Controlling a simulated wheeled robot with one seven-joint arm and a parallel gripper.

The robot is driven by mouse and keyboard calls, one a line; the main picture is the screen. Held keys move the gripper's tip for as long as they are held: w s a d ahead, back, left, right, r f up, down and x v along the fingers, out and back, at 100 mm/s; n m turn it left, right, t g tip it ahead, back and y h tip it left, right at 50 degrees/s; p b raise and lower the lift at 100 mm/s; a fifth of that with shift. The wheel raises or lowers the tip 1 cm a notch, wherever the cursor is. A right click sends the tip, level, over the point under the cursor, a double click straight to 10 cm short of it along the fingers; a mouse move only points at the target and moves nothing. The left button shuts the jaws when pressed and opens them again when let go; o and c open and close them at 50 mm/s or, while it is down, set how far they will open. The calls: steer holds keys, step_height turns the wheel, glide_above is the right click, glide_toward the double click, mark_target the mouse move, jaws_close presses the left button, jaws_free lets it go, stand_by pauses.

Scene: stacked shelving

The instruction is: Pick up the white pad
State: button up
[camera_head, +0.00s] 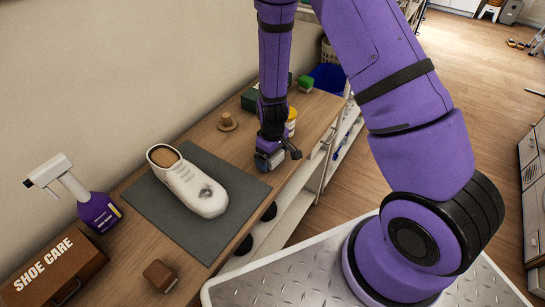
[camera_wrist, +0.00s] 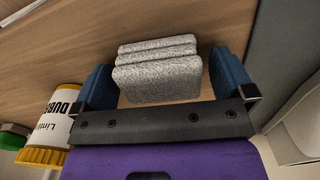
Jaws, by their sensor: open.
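The white pad (camera_wrist: 158,78) shows in the wrist view as a speckled, light grey-white stack of layers on the wooden top. My gripper (camera_wrist: 164,76) is open, with one blue finger to the left of the pad and one to the right. There is a small gap on each side, wider on the right. In the head view my gripper (camera_head: 274,157) is low over the bench near its front edge, right of the grey mat. The pad cannot be made out there, behind or under the gripper.
A white shoe (camera_head: 190,181) lies on the grey mat (camera_head: 157,223). A yellow-and-white tub (camera_head: 291,114) stands close behind my gripper; it also shows in the wrist view (camera_wrist: 62,115). A wooden knob (camera_head: 227,122), purple spray bottle (camera_head: 98,212), brown block (camera_head: 160,275) and shoe care box (camera_head: 52,268) stand around.

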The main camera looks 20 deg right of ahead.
steer(key=c, duration=0.9)
steer(key=shift+r, duration=0.45)
step_height(320, 180, up, 3)
steer(key=shift+f, duration=0.15)
steer(key=s+a, duration=0.3)
steer(key=s, duration=0.1)
steer(key=s+a+r, duration=0.1)
steer(key=s+a, duration=0.2)
steer(key=s, duration=0.1)
steer(key=s+a, duration=0.3)
steer(key=s, duration=0.2)
steer(key=shift+a+r, duration=0.15)
steer(key=shift+r, duration=0.05)
